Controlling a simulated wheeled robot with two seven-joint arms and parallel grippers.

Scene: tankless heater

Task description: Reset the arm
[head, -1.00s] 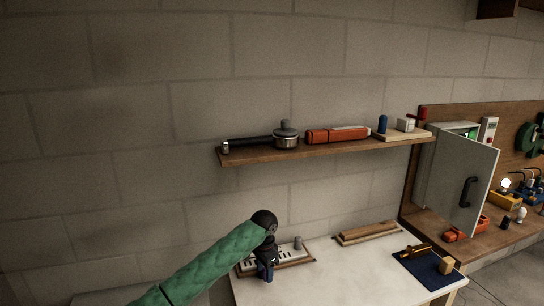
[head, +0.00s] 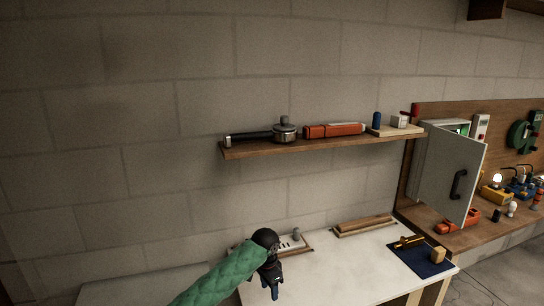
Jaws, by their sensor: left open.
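My left arm, in a green quilted sleeve, comes in from the bottom left of the head view. Its black left gripper (head: 274,290) points down over the left part of the white table (head: 340,265). The gripper is open, and I see nothing held in it. My right gripper is not in view.
A wooden shelf (head: 320,146) on the wall holds a black-handled tool (head: 284,132) and an orange case (head: 334,130). On the table lie a wooden tray (head: 364,226) and a blue mat (head: 425,262). A grey cabinet door (head: 450,175) stands open at right. The table's middle is clear.

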